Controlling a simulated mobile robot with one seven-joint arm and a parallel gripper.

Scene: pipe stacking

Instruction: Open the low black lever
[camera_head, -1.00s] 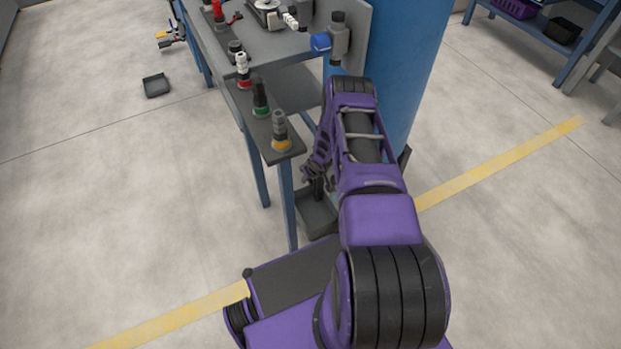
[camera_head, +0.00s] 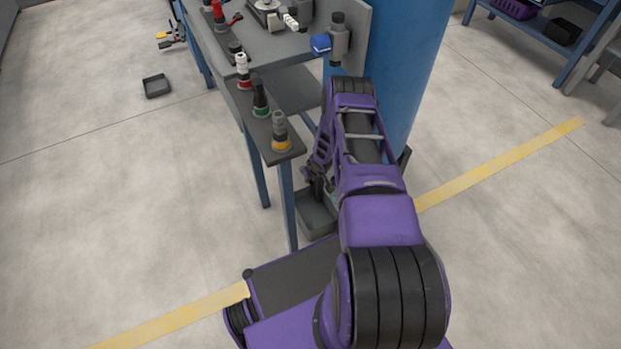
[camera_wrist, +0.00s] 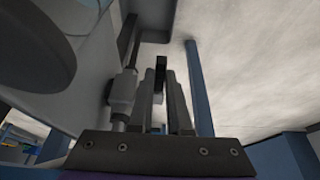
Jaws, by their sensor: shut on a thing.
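The low black lever (camera_wrist: 161,65) shows in the wrist view as a dark bar between my fingertips. It sits beside a grey valve body (camera_wrist: 122,92) on a vertical pipe. My gripper (camera_wrist: 161,85) is shut on the lever, with one finger on each side of it. In the head view my gripper (camera_head: 318,182) is low beside the bench, partly behind my purple arm. The lever cannot be made out there.
A grey bench (camera_head: 272,48) with several coloured fittings stands left of my arm. A blue-handled valve (camera_head: 338,40) sits higher up at its right edge. A blue column (camera_head: 405,70) rises behind my arm. A dark tray (camera_head: 318,218) lies below my gripper.

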